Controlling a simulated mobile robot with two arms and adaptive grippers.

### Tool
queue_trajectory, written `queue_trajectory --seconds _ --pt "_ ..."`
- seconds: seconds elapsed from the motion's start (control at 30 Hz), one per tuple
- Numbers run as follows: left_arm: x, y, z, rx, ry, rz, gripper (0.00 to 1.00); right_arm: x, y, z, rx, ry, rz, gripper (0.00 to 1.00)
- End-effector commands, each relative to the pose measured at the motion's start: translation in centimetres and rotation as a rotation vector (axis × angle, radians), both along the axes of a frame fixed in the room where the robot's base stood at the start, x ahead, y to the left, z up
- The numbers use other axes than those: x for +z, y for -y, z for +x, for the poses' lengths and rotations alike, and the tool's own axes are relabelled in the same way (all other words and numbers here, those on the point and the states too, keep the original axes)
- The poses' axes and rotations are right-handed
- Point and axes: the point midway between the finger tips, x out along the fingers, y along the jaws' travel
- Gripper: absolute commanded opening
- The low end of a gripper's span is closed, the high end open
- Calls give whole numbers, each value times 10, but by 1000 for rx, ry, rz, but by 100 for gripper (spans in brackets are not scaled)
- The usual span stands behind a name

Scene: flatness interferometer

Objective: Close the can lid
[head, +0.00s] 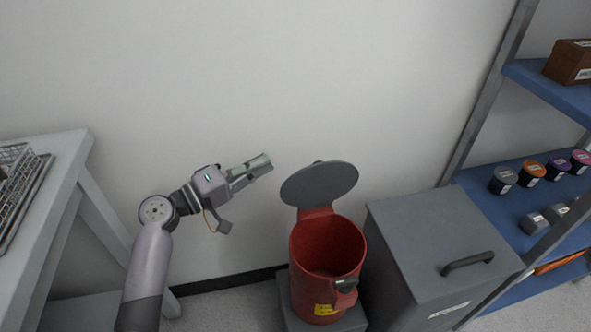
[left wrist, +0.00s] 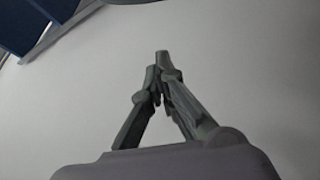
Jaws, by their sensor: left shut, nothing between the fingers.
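The red can (head: 327,262) stands open on a low grey base beside the wall. Its round grey lid (head: 319,184) is swung up and back on a hinge at the rear of the rim, leaning toward the wall. My left gripper (head: 266,162) is shut and empty. In the picture it is to the left of the lid and slightly higher, apart from it. My right gripper is not in view.
A grey bin with a handled top (head: 435,240) stands just right of the can. A blue shelf unit (head: 520,180) with small jars is farther right. A light table (head: 70,160) with a wire basket (head: 22,185) is at the left. The wall above the can is clear.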

Motion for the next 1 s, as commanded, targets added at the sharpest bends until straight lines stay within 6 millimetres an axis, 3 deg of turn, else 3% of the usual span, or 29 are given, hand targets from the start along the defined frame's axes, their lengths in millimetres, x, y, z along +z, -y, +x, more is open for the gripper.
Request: queue_trajectory --seconds 0.17,0.6,0.8,1.0 --pt "11 11 4 -16 18 -19 0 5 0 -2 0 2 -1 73" --pt "18 80 60 -14 16 -16 0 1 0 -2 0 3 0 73" --pt "10 89 34 -13 14 -14 0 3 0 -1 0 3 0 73" --pt "8 92 24 -13 15 -13 0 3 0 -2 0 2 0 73"
